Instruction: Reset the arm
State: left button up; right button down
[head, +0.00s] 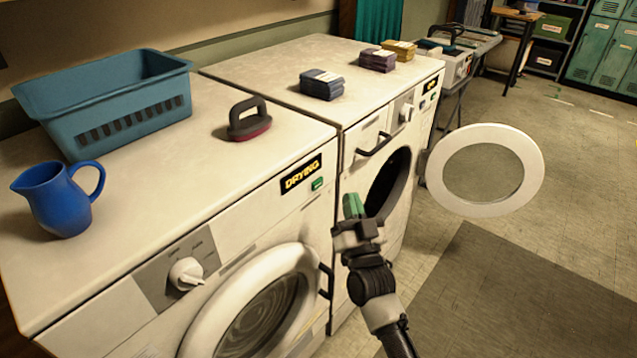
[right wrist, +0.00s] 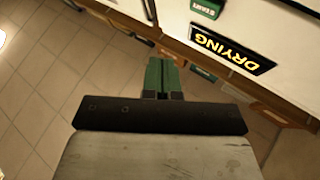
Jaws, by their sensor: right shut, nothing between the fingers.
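My right gripper (head: 353,207) is in front of the second machine, near its open round doorway. Its green fingers are together with nothing between them. In the right wrist view the shut fingers (right wrist: 162,78) show beside the machine front with the "DRYING" sign (right wrist: 233,48). My right arm reaches up from the bottom of the head view. My left gripper is not in view.
The near washing machine (head: 215,205) has its round door (head: 262,310) shut. The second machine's door (head: 487,170) stands open to the right of my gripper. A blue basket (head: 110,95), blue jug (head: 58,200) and brush (head: 248,120) stand on top. Floor is clear at right.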

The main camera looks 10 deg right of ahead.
dwell(0.5)
jog(key=s+f+n+g+y, duration=0.1)
jog(key=s+f+g, duration=0.3)
jog(key=f, duration=0.8)
jog(key=s+f+n+g+p, duration=0.1)
jog(key=s+f+g, duration=0.25)
jog(key=f, duration=0.85)
jog(key=s+f+n+g+y, duration=0.1)
jog(key=s+f+g, duration=0.3)
jog(key=f, duration=0.8)
jog(key=s+d+f+n+g, duration=0.1)
jog(key=s+f+g, duration=0.4)
jog(key=s+f, duration=0.85)
jog(key=s+d+f+g, duration=0.1)
jog(key=s+g, duration=0.1)
jog(key=s, duration=0.6)
jog(key=s+d+f+g+h, duration=0.1)
jog(key=s+d+f+g, duration=0.1)
jog(key=s, duration=0.6)
jog(key=s+d+f+n+g+h+p, duration=0.1)
jog(key=s+f+g, duration=0.1)
jog(key=s, duration=0.6)
jog(key=shift+s+d+f, duration=0.25)
jog(key=shift+d, duration=0.05)
